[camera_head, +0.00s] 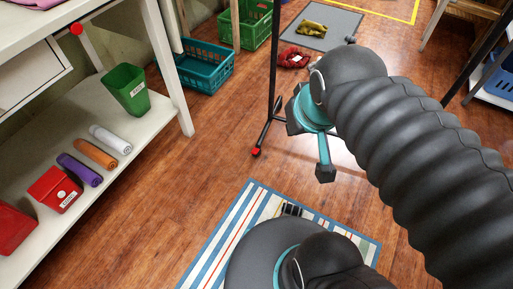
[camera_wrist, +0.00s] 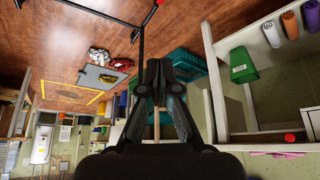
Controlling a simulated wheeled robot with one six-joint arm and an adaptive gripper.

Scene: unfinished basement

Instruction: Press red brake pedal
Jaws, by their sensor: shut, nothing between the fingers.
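A small red piece (camera_head: 256,151), which looks like the brake pedal, sits at the end of a black foot of the rack stand on the wood floor. In the head view my arm hides part of the rack's base.
A white shelf unit (camera_head: 150,122) with a green bin (camera_head: 126,90) and rolled items stands left; a red knob (camera_head: 76,29) is on it. A teal crate (camera_head: 198,66) and red gloves (camera_head: 294,58) lie behind. A striped rug (camera_head: 212,243) is in front. Floor left of the rack is clear.

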